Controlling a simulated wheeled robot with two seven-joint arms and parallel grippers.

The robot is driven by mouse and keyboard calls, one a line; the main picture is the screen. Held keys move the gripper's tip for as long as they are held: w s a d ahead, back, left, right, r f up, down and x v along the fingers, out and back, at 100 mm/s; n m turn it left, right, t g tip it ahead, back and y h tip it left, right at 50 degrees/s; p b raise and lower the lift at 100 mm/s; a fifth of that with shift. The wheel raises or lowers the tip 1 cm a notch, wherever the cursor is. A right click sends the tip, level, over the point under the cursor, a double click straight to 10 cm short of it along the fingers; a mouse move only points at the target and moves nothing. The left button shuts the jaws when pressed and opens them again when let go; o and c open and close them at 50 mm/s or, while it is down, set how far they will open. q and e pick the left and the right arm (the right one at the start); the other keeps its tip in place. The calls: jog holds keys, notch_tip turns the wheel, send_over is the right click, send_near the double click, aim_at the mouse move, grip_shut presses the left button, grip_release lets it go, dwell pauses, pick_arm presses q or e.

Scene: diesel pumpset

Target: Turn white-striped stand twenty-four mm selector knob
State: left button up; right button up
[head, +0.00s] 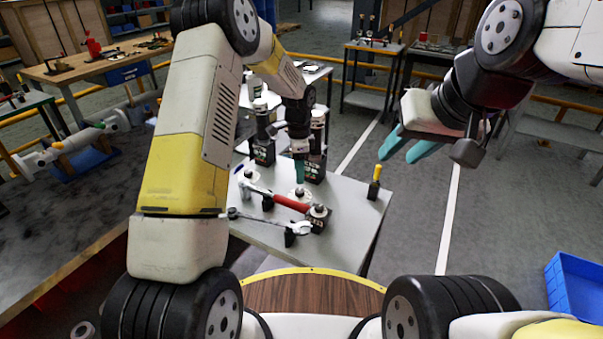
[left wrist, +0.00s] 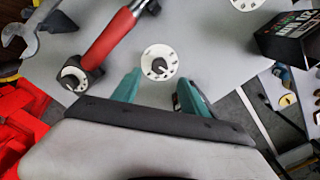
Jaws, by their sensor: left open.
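A white round dial with a dark knob in its middle (left wrist: 159,62) lies just beyond my left fingertips in the left wrist view. It also shows in the head view (head: 298,194), below the fingers. My left gripper (head: 299,168) is open and empty above the table, its teal fingers apart in the left wrist view (left wrist: 158,90). A second knob dial (left wrist: 73,78) sits by the red-handled tool, and a third dial (left wrist: 243,4) is at the top edge. I cannot make out stripes or size marks. My right gripper (head: 406,146) is open, empty and raised right of the table.
The grey table (head: 352,221) holds a red-handled tool (head: 291,203), a wrench (head: 270,221), black boxes with bottle-like tops (head: 263,148) and a yellow-handled tool (head: 375,182). The table's right front part is clear. A blue crate (head: 575,290) stands on the floor at right.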

aim_at(299, 190)
pick_arm(q)
notch_tip(299, 190, down, 8)
jog(key=shift+r, duration=0.25)
grip_shut()
